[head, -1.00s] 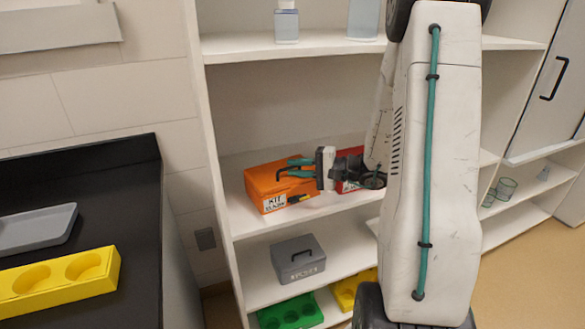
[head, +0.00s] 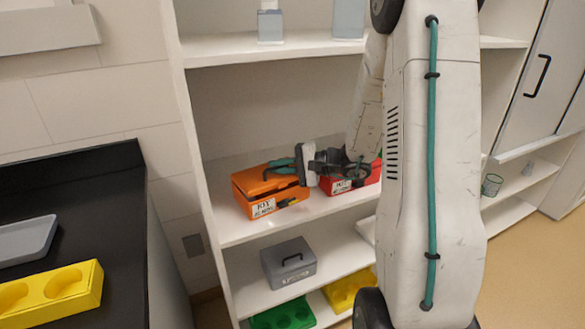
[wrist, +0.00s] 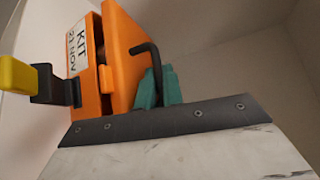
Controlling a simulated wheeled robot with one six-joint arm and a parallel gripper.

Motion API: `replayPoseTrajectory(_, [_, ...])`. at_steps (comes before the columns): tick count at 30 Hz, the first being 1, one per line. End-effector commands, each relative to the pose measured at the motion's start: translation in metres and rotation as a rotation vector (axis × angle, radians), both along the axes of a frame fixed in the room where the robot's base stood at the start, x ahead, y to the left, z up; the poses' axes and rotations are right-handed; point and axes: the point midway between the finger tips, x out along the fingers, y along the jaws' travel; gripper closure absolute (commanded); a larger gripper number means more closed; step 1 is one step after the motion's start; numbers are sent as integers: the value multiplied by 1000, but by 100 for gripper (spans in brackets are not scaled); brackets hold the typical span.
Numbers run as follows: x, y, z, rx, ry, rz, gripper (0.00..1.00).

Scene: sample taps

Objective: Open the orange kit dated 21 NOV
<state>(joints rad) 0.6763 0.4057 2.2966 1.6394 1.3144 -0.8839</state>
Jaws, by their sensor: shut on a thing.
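The orange kit (head: 258,187) sits on the middle shelf in the head view. Its white label reads KIT 21 NOV in the wrist view (wrist: 80,45). Its orange lid (wrist: 124,50) is tilted up a little, with a dark gap between lid and body. My gripper (head: 282,166) has teal fingers and is shut on the lid's black handle (wrist: 149,58); the fingers also show in the wrist view (wrist: 157,90). A black latch with a yellow end (wrist: 22,76) sticks out from the kit's front. The kit's inside is mostly hidden.
A red kit (head: 340,185) stands close on the right, partly behind my arm. A grey box (head: 288,262) and green (head: 283,318) and yellow (head: 347,290) trays are on lower shelves. The shelf's left upright (head: 190,150) is near the orange kit. Bottles stand above.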

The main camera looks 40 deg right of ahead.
Motion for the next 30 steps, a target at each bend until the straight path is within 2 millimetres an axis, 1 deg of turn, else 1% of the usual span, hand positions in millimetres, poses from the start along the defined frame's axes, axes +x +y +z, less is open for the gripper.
replayPoseTrajectory(1, [2,8,2,0,11,10,100])
replayPoseTrajectory(3, [3,12,3,1,21,16,100])
replayPoseTrajectory(11, [4,12,3,2,25,14,100])
replayPoseTrajectory(12, [4,12,3,2,25,14,86])
replayPoseTrajectory(13, [4,12,3,2,25,14,82])
replayPoseTrajectory(21, [3,11,3,2,24,13,82])
replayPoseTrajectory(23, [1,9,3,1,24,12,82])
replayPoseTrajectory(26, [-7,0,6,2,24,9,82])
replayPoseTrajectory(30, [-25,-16,12,2,23,8,82])
